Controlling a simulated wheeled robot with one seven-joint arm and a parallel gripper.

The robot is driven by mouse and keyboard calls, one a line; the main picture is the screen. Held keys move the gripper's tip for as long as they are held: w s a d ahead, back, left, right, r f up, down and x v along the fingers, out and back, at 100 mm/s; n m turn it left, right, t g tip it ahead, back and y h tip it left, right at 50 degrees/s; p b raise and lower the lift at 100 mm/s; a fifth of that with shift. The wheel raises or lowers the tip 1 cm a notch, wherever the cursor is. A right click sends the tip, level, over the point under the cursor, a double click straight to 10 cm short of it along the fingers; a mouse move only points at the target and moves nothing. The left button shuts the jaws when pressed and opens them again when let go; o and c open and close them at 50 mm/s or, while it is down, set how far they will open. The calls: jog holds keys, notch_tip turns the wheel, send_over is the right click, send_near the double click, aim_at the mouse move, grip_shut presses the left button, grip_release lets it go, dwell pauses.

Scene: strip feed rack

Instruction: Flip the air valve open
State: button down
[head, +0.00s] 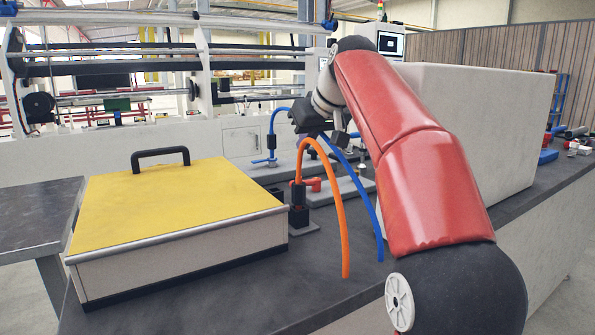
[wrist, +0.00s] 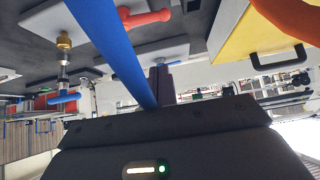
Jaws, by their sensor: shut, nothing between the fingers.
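A valve with a blue lever (head: 264,160) stands on a grey plate at the back, under a blue hose. A red lever (head: 313,184) sits by a dark fitting with an orange hose; a red lever (wrist: 145,18) also shows in the wrist view. There, a brass and metal fitting (wrist: 64,60) ends at a blue lever (wrist: 64,98). I cannot tell which of these is the air valve. My gripper (wrist: 158,84) is shut and empty, apart from these levers in the wrist view. In the head view its fingers are unclear behind my arm and the hoses.
An orange hose (head: 340,215) and a blue hose (head: 366,200) arch near my gripper. A yellow-topped box (head: 170,205) with a black handle stands left. A large pale block (head: 470,110) stands right, behind my arm. The bench front (head: 230,290) is clear.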

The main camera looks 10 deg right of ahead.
jog(key=b+x, duration=0.1)
jog(key=x, duration=0.9)
jog(key=shift+f, duration=0.15)
jog(key=s, duration=0.1)
jog(key=s+d+b, duration=0.1)
jog(key=s, duration=0.1)
jog(key=shift+s+f, duration=0.1)
jog(key=shift+f, duration=0.15)
jog(key=shift+s+d, duration=0.15)
jog(key=shift+s, duration=0.15)
jog(key=shift+s+d, duration=0.15)
jog(key=shift+s, duration=0.3)
jog(key=shift+s+d, duration=0.1)
jog(key=shift+s, duration=0.15)
jog(key=shift+s+d, duration=0.3)
jog(key=shift+s, duration=0.05)
jog(key=shift+s+d, duration=0.2)
jog(key=shift+d, duration=0.05)
jog(key=shift+w, duration=0.15)
dwell(0.5)
